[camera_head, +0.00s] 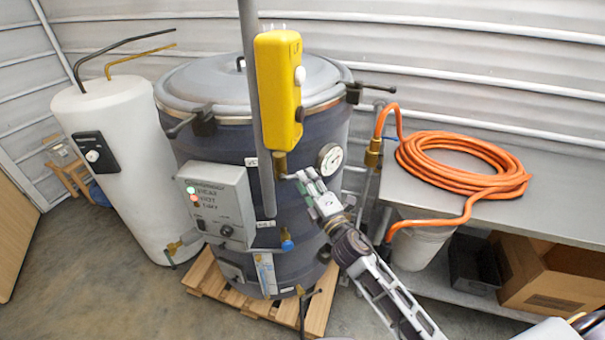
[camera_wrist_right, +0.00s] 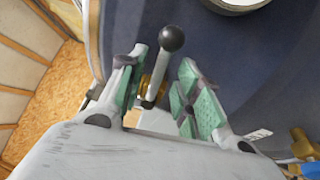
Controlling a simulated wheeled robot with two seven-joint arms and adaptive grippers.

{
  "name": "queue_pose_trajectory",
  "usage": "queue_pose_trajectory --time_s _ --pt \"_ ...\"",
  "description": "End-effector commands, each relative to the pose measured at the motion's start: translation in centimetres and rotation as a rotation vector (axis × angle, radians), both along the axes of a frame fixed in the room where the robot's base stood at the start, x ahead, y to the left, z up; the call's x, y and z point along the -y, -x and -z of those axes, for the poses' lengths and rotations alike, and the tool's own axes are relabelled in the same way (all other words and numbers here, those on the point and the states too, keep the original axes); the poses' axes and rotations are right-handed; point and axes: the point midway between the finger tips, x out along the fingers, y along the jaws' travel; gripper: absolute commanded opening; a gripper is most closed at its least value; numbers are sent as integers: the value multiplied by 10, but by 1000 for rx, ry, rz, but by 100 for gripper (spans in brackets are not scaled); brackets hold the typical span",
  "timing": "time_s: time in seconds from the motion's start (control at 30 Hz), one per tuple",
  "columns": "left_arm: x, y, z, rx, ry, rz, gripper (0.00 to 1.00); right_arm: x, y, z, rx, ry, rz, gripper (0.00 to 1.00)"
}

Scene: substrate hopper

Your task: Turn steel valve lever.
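The steel valve lever (camera_wrist_right: 158,76) is a short grey rod with a black ball knob (camera_wrist_right: 171,38) at its end, seen in the right wrist view in front of the dark vessel wall. My right gripper (camera_wrist_right: 163,62) is open, with its green-padded fingers on either side of the lever. The left finger is closer to the rod than the right; whether either touches it I cannot tell. In the head view my right gripper (camera_head: 309,187) is at the vessel front, below the yellow box (camera_head: 279,90) and beside the gauge. It mostly hides the lever there. My left gripper is not in view.
The dark vessel (camera_head: 215,143) stands on a wooden pallet (camera_head: 203,275). A round gauge (camera_head: 330,159), grey control box (camera_head: 216,202) and vertical pole (camera_head: 265,185) are close to the gripper. A steel table (camera_head: 560,215) with a coiled orange hose (camera_head: 440,170) stands right.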

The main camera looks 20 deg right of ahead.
Motion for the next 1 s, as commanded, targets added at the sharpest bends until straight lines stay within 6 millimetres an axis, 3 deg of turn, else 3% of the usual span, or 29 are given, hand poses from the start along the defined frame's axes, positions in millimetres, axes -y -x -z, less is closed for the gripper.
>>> queue_pose_trajectory --time_s 0.4,0.87,1.0 --pt "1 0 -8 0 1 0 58 -6 -26 -6 0 -1 0 33" --pt "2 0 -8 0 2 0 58 -6 -30 -6 0 -1 0 33" --pt "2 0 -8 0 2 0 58 -6 -30 -6 0 -1 0 15"
